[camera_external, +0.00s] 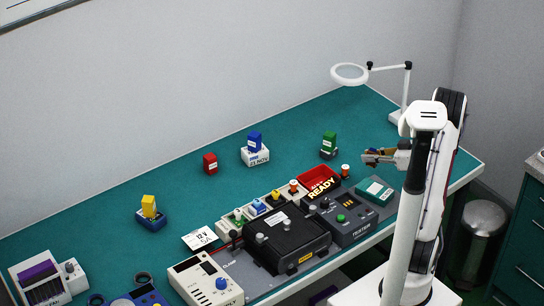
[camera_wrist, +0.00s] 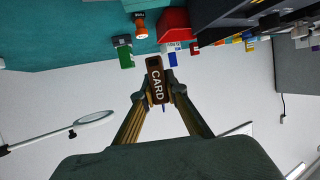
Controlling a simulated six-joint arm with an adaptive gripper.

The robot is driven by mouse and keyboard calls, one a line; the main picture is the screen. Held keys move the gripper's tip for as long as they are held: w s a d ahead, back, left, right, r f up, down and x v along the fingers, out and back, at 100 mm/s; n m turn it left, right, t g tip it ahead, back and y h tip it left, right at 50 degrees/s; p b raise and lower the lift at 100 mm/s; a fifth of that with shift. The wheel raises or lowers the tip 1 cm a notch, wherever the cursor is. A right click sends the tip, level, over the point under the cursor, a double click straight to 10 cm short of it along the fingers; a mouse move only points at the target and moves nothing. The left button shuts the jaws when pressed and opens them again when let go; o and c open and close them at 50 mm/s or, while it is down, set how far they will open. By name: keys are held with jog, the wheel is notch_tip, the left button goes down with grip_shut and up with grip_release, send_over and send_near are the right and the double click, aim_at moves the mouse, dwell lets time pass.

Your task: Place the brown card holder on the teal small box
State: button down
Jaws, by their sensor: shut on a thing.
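The brown card holder (camera_wrist: 157,88), lettered CARD, sits between the fingertips of my gripper (camera_wrist: 158,90) in the wrist view. My gripper is shut on it. In the external view my gripper (camera_external: 374,156) is at the right, pointing left and held above the bench; the holder is small and partly hidden there. The teal small box (camera_external: 372,187), with a white label, lies at the right end of the dark equipment, below my gripper in the picture. Its top looks clear. I cannot make out the teal box in the wrist view.
A red READY bin (camera_external: 318,179), a tester (camera_external: 350,224) with a green button and a black case (camera_external: 285,240) stand left of the teal box. A green block (camera_external: 329,140) stands behind. A magnifier lamp (camera_external: 350,73) stands at the back right. Open teal bench lies toward the wall.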

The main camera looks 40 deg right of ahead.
aim_at(376, 164)
jog(key=shift+f, duration=1.75)
jog(key=shift+f, duration=2.05)
jog(key=shift+f, duration=0.15)
jog(key=c, duration=2)
grip_release()
jog(key=shift+c, duration=0.2)
jog(key=v, duration=1.2)
jog(key=shift+d, duration=0.1)
